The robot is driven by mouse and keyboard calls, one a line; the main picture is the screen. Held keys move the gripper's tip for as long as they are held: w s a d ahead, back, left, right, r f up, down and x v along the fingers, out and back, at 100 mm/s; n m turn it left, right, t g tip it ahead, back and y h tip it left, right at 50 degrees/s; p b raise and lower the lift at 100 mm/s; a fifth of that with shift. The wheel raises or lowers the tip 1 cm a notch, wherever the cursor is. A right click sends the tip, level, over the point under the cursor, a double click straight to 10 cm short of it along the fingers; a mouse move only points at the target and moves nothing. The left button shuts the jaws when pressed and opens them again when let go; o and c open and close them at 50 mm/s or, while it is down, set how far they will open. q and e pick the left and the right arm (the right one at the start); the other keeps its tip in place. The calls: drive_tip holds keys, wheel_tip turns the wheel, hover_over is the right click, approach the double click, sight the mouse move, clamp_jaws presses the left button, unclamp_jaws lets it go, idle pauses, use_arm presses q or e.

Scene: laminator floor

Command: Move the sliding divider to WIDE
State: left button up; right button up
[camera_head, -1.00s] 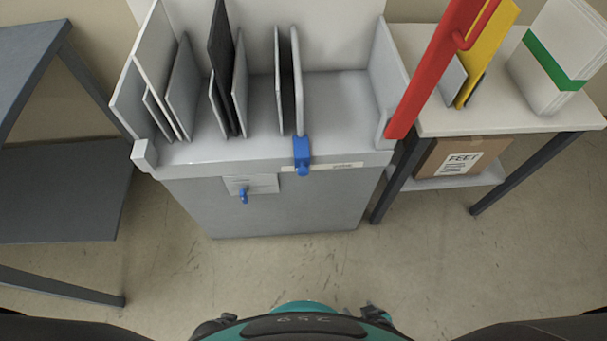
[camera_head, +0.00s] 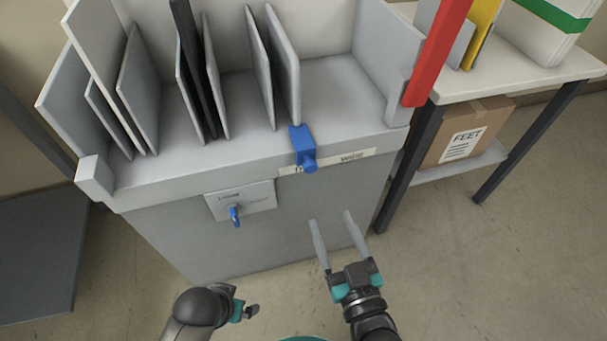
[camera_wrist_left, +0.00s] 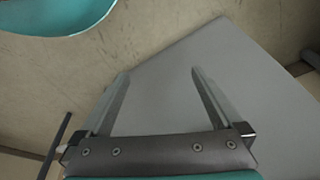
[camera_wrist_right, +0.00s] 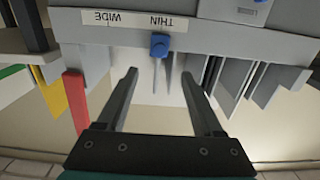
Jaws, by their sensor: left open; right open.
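The sliding divider (camera_head: 285,65) is a thin upright grey panel in the grey rack. A blue handle (camera_head: 303,148) sits at its foot on the rack's front edge. Below is a white label strip (camera_head: 330,163). In the right wrist view, upside down, the strip reads THIN and WIDE, and the blue handle (camera_wrist_right: 159,45) is at the THIN end. My right gripper (camera_head: 330,217) is open and empty, below and in front of the handle, apart from it. My left gripper (camera_wrist_left: 158,73) is open and empty, low beside a grey surface; the head view shows it only partly.
A plate with a small blue lever (camera_head: 235,216) is on the rack's front, left of the handle. Several other panels stand to the left. A red bar (camera_head: 437,50) rises at the rack's right side. A table (camera_head: 520,65) stands to the right, with a carton (camera_head: 465,130) below.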

sight(312, 169)
drive_tip(key=b+x, duration=0.2)
drive_tip(key=x, duration=0.5)
drive_tip(key=b+x, duration=0.3)
drive_tip(key=x, duration=0.4)
drive_tip(key=shift+r, duration=0.2)
use_arm(q)
wheel_tip(312, 169, up, 10)
drive_tip(key=w+d+t, duration=0.1)
drive_tip(key=w+t, duration=0.2)
drive_tip(key=shift+d+r+h+b, duration=0.2)
drive_tip(key=shift+d+h+b, duration=0.1)
drive_tip(key=shift+b, duration=0.05)
use_arm(e)
drive_tip(key=shift+w+a, duration=0.15)
drive_tip(key=shift+w, duration=0.5)
clamp_jaws()
